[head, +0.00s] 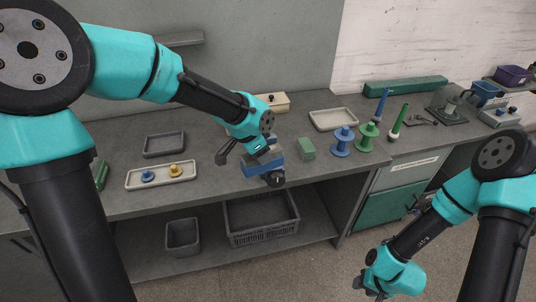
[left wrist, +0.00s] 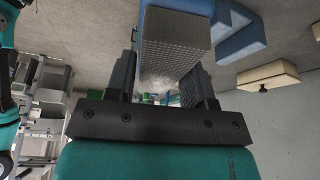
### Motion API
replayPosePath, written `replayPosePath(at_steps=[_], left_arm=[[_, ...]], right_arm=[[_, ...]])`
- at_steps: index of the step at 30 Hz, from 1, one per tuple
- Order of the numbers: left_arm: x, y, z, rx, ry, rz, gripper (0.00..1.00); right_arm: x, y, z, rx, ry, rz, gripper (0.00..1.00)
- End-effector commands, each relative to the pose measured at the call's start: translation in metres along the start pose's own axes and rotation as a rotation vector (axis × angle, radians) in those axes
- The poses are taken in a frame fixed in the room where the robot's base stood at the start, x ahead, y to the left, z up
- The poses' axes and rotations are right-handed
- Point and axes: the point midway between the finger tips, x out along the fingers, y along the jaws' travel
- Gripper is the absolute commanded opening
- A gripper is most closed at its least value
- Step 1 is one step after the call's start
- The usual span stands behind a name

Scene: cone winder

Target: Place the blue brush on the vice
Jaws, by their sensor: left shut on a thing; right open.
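The blue brush (left wrist: 172,42), a block with a blue back and a grey textured face, sits between the fingers of my left gripper (left wrist: 162,82) in the left wrist view. In the head view my left gripper (head: 262,157) is shut on it, right at the blue vice (head: 252,170) near the bench's front edge. The gripper and arm hide much of the brush there. The vice also shows beside the brush in the left wrist view (left wrist: 240,42). I cannot tell whether brush and vice touch. My right gripper (head: 369,288) is open and empty, low in front of the bench.
Blue (head: 342,142) and green (head: 367,137) spools stand further right. A white tray (head: 160,175) with two small pieces lies left, a cream tray (head: 333,119) behind. Bench between left tray and vice is clear.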

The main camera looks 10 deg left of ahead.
Motion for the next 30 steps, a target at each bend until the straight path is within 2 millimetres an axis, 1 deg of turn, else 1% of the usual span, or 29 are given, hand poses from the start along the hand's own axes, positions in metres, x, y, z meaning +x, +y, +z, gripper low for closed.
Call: replayPosePath(at_steps=[3,9,21,23,26,30], left_arm=[[0.007,0.007,0.001,0.085,-0.001,0.036,0.18],[0.014,0.015,0.002,0.179,0.0,0.073,0.18],[0.015,0.015,0.002,0.196,0.0,0.08,0.18],[0.016,0.013,0.002,0.195,0.0,0.079,0.18],[0.018,0.005,-0.001,0.194,0.0,0.079,0.18],[0.025,-0.018,-0.01,0.193,0.0,0.078,0.18]], right_arm=[[0.0,0.0,0.0,0.0,0.0,0.0,0.43],[0.0,0.0,0.0,0.0,0.0,0.0,0.43],[0.0,0.0,0.0,0.0,0.0,0.0,0.43],[0.0,0.0,0.0,0.0,0.0,0.0,0.43],[0.0,0.0,0.0,0.0,0.0,0.0,0.43],[0.0,0.0,0.0,0.0,0.0,0.0,0.43]])
